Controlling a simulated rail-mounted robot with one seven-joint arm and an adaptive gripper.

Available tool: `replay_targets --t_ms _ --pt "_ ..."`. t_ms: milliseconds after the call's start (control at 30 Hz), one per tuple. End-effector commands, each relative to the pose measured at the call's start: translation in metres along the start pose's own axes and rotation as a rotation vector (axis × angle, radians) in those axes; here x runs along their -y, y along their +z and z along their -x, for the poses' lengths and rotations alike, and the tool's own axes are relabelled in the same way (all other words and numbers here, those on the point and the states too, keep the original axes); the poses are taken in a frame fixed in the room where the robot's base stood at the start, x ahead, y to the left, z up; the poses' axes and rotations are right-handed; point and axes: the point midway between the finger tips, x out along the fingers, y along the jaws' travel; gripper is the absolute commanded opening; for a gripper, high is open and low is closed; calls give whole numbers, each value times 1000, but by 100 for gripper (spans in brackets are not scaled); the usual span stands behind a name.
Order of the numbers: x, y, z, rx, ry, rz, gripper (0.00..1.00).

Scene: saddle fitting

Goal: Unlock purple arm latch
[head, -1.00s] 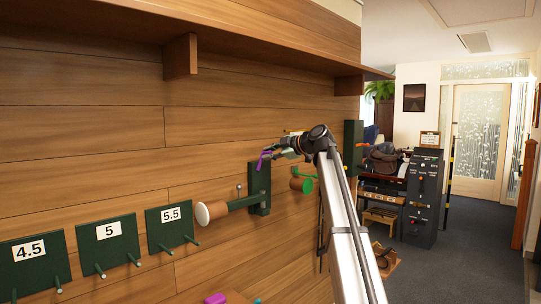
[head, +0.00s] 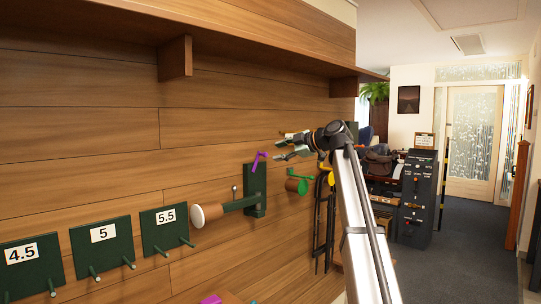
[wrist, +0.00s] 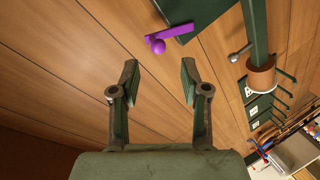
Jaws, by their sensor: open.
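The purple latch (head: 259,158) sits at the top of a dark green wall bracket (head: 254,191), whose arm reaches left to a brown, white-ended roll (head: 205,214). In the wrist view the purple latch (wrist: 178,34) is a flat bar with a round purple knob (wrist: 157,46) at its end, beyond my fingertips. My gripper (head: 282,147) is open and empty, to the right of and slightly above the latch in the head view. In the wrist view, my gripper (wrist: 160,78) has its two fingers apart with bare wood wall between them. The knob is not between the fingers.
A second bracket with a bright green latch and roll (head: 297,186) is to the right, with dark straps (head: 326,215) beyond. Numbered green plates (head: 166,230) with pegs are at lower left. A wooden shelf (head: 200,40) runs above. The wall left of the latch is clear.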

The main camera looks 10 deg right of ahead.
Motion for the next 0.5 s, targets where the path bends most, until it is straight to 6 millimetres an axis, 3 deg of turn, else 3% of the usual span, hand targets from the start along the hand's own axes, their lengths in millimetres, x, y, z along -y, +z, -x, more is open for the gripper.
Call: replay_targets --t_ms 200,500 --pt "1 -1 33 0 1 1 46" --pt "1 -1 44 -1 -2 0 46"
